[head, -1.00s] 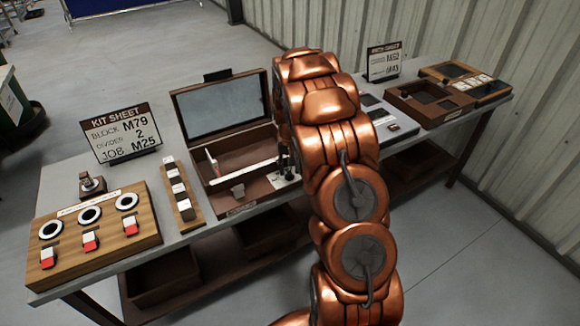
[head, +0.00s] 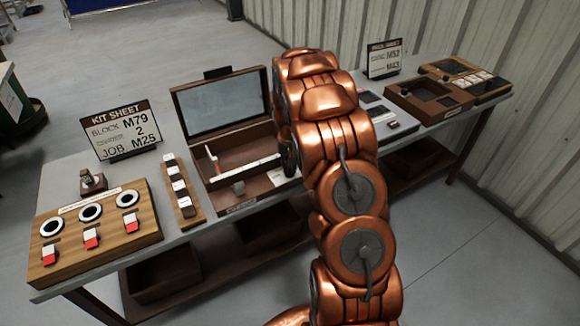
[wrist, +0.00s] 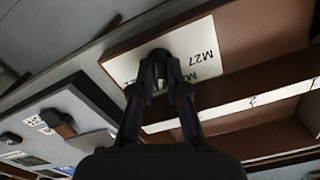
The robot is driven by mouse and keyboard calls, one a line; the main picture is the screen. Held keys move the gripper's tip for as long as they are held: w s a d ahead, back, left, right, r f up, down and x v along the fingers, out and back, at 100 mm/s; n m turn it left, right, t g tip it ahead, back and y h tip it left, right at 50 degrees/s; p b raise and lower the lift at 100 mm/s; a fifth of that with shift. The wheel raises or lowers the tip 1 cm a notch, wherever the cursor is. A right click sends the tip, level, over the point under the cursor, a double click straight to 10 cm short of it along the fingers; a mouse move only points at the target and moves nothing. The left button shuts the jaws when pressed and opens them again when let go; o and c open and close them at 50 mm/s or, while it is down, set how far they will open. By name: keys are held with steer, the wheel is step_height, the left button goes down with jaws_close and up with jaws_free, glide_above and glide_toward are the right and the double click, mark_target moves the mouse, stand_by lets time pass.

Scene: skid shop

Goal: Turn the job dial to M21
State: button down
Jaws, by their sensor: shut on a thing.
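The job dial's white plate (wrist: 192,45) lies on the brown box front in the wrist view. It carries printed marks, and M27 is the one I can read. My gripper (wrist: 159,72) is shut on the dial's knob, which is mostly hidden between the fingers. I cannot tell which mark the knob points to. In the head view my gripper (head: 288,160) is a dark shape at the box's right end, largely behind my arm, with a bit of the white plate (head: 279,178) below it.
The brown box (head: 222,198) has a raised lid, a white divider strip and a small grey block. A kit sheet (head: 122,130) reads block M79, 2, job M25. A wooden panel with rings and red-white switches (head: 70,275) stands at left. Trays (head: 425,112) stand at right.

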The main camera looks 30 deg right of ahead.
steer(key=shift+f+m+b, duration=0.1)
steer(key=shift+m+b, duration=0.2)
steer(key=shift+b, duration=0.1)
steer(key=shift+f+m+b, duration=0.1)
steer(key=shift+m+b, duration=0.3)
steer(key=shift+b, duration=0.3)
steer(key=m+b, duration=0.2)
steer(key=shift+f+b, duration=0.1)
steer(key=shift+b, duration=0.3)
steer(key=m+b, duration=0.1)
steer(key=m, duration=0.1)
steer(key=m+b, duration=0.2)
steer(key=m, duration=0.1)
steer(key=shift+r+m+b, duration=0.25)
steer(key=shift+m+b, duration=0.05)
steer(key=shift+b, duration=0.05)
steer(key=c, duration=1.2)
jaws_free()
steer(key=shift+o, duration=0.2)
steer(key=shift+r, duration=0.1)
